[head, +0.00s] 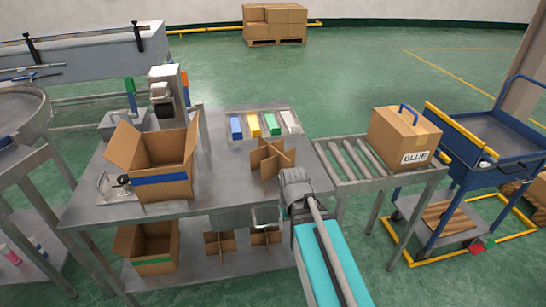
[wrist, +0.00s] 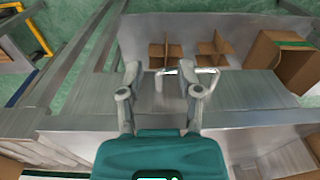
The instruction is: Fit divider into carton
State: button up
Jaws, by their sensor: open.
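An open brown carton (head: 163,165) with a blue stripe stands on the steel table, flaps spread; its inside bottom is hidden. A crossed cardboard divider (head: 268,160) stands on the table to its right, apart from it. My gripper (wrist: 163,82) is open, with nothing visible held, at the table's front edge. A metal loop handle (wrist: 190,75) shows just beyond and partly between its fingers; I cannot tell the gap. The handle also shows in the head view (head: 266,217). In the head view my arm passes right of the divider, and the fingers are not clear.
Blue, yellow, green and white packs lie in a tray (head: 262,113) behind the divider. A closed carton marked BLUE (head: 405,138) sits on the roller conveyor (head: 352,160) at right. The lower shelf holds a green-striped carton (head: 150,247) and two dividers (head: 218,243).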

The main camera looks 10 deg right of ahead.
aim_at(272, 152)
jog(key=w+d+r+n+t+y+p, duration=0.1)
jog(key=w+r+n+t+p, duration=0.2)
jog(key=w+r+p, duration=1.5)
jog(key=w+r+n, duration=0.1)
jog(key=w+r, duration=0.1)
jog(key=w, duration=0.1)
jog(key=shift+w+d+r+t+y, duration=0.15)
jog(key=shift+w+d+t+y, duration=0.15)
jog(key=shift+w+t, duration=0.1)
jog(key=b+x, duration=0.8)
jog(key=shift+w+f, duration=0.1)
jog(key=shift+f, duration=0.2)
jog(key=shift+b+x, duration=2.4)
jog(key=shift+x, duration=0.2)
jog(key=shift+w+d+r, duration=0.1)
jog(key=shift+w, duration=0.1)
grip_shut()
